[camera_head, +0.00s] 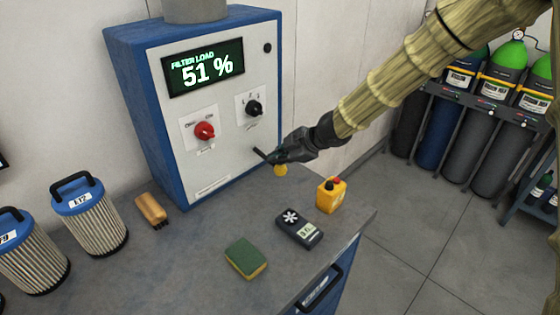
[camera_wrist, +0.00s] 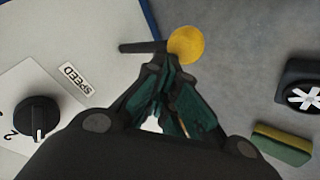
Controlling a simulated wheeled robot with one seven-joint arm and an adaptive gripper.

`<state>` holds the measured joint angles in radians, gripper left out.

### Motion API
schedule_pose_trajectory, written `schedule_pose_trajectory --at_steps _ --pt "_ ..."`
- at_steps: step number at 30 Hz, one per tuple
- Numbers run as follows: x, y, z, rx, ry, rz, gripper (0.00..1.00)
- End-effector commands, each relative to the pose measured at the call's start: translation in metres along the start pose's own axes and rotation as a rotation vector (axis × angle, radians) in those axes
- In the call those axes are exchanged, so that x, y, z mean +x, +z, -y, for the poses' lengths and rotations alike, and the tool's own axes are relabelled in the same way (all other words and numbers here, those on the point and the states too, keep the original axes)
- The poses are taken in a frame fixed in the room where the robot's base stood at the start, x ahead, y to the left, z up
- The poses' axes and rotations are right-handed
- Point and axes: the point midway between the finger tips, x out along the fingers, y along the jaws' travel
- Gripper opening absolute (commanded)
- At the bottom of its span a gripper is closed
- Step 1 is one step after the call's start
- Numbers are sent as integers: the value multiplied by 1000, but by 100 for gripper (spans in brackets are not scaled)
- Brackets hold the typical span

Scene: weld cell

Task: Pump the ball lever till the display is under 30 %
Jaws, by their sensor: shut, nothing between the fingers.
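The filter unit (camera_head: 215,165) is a blue and white cabinet standing on the bench. Its display (camera_head: 203,68) reads "FILTER LOAD 51 %". The ball lever is a dark rod low on the front panel with a yellow ball (camera_head: 280,170) at its outer end. In the wrist view the yellow ball (camera_wrist: 186,44) lies just beyond my fingertips, with the rod (camera_wrist: 140,47) running left to the panel. My gripper (camera_head: 278,156) is shut and empty, beside the lever near the ball; it also shows in the wrist view (camera_wrist: 167,68). I cannot tell whether it touches the lever.
A red knob (camera_head: 204,131) and a black speed knob (camera_head: 254,108) sit above the lever. On the bench are a sponge (camera_head: 246,258), a dark meter (camera_head: 299,228), a yellow container (camera_head: 331,194), a brush (camera_head: 151,209) and filter cartridges (camera_head: 95,222). Gas cylinders (camera_head: 495,90) stand at right.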

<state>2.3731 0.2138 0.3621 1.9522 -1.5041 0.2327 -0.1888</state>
Motion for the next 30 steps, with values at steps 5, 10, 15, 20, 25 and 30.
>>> schedule_pose_trajectory --at_steps 5,10,15,20,25,30 --pt "2 1 1 0 -1 0 0" --pt "3 2 2 0 -1 1 0" --pt "4 3 3 0 -1 1 0" --pt "5 4 4 0 -1 1 0" --pt "6 5 5 1 -1 1 0" --pt "7 6 6 1 -1 1 0"
